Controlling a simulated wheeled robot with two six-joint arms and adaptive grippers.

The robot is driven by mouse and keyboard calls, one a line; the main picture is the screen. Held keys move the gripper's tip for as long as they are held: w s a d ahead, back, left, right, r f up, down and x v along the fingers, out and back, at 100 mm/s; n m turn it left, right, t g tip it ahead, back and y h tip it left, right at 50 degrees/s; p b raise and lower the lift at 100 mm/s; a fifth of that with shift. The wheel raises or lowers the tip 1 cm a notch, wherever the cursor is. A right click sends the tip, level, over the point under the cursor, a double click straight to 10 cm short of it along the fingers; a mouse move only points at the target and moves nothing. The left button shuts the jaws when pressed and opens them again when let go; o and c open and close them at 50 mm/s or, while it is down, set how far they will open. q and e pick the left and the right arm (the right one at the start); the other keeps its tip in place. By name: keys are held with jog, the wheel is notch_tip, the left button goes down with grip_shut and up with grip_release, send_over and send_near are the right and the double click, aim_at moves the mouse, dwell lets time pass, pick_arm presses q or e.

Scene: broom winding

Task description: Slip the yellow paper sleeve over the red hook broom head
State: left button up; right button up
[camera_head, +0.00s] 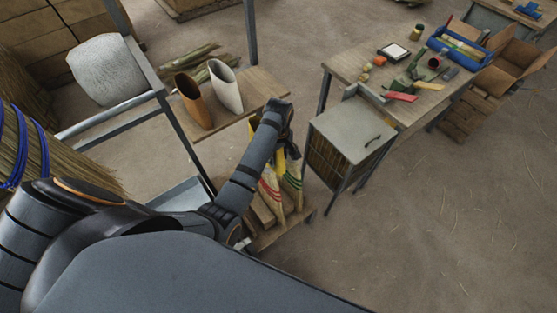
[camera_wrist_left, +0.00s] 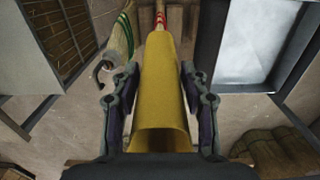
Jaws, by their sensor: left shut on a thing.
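My left gripper (camera_wrist_left: 159,75) is shut on the yellow paper sleeve (camera_wrist_left: 160,95), one finger on each side. The sleeve is a long open tube, and its near mouth faces the wrist camera. Its far end lines up with a broom part with red bands (camera_wrist_left: 160,18); I cannot tell whether it is around it or only in front. In the head view the red-banded broom head (camera_head: 270,190) stands below my left wrist, beside a green-banded broom head (camera_head: 293,178). My arm hides most of the sleeve there. My right gripper is not in view.
A grey cabinet (camera_head: 350,130) stands close to the right of the brooms. A wooden shelf with a brown sleeve (camera_head: 194,101) and a white sleeve (camera_head: 225,87) is to the left. A cluttered workbench (camera_head: 345,66) is at upper right. The floor at right is clear.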

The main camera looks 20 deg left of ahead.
pick_arm(q)
jog(key=shift+r, duration=2.95)
